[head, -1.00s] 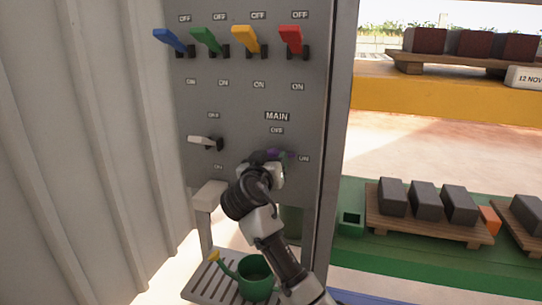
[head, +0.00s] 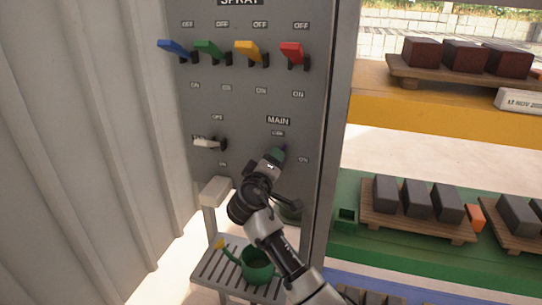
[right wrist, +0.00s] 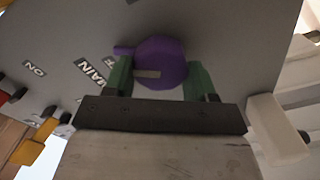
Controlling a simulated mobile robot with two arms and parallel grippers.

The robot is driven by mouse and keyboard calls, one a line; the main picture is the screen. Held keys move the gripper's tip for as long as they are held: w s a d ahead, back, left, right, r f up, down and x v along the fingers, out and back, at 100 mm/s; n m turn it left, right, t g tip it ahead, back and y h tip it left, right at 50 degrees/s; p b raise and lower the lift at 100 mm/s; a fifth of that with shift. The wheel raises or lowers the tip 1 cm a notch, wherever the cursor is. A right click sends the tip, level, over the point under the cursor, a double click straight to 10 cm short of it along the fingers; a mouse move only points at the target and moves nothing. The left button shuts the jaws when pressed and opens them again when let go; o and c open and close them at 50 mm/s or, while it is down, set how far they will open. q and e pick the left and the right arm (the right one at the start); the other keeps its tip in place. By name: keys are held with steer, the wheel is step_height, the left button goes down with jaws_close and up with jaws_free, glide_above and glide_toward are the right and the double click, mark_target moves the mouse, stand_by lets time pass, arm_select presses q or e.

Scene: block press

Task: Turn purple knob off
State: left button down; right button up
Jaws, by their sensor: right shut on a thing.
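The purple knob (right wrist: 161,62) is on the grey panel (head: 240,105), below the MAIN label. In the right wrist view its narrow pointer extends left, close to the partly hidden OFF label. In the head view only a small purple bit (head: 284,148) shows, below OFF; the rest is hidden by my gripper. My right gripper (right wrist: 158,78) has its green fingers on both sides of the knob, shut on it. In the head view my right gripper (head: 274,158) reaches up to the panel from below. My left gripper is not in view.
Blue, green, yellow and red levers (head: 292,54) line the panel's top. A white lever (head: 208,143) is left of the knob. A green watering can (head: 256,264) stands on a slatted shelf below. Shelves with dark blocks (head: 417,199) are at the right.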

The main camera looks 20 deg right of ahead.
steer(key=n+p, duration=0.3)
steer(key=shift+n, duration=0.3)
steer(key=shift+f+n+p, duration=0.1)
steer(key=shift+n+p, duration=0.8)
steer(key=shift+n, duration=0.1)
steer(key=shift+f, duration=0.1)
steer(key=o, duration=0.9)
steer(key=shift+a, duration=0.1)
steer(key=v, duration=1)
steer(key=shift+s+a+b, duration=0.25)
steer(key=shift+s+b, duration=0.05)
steer(key=shift+b, duration=0.05)
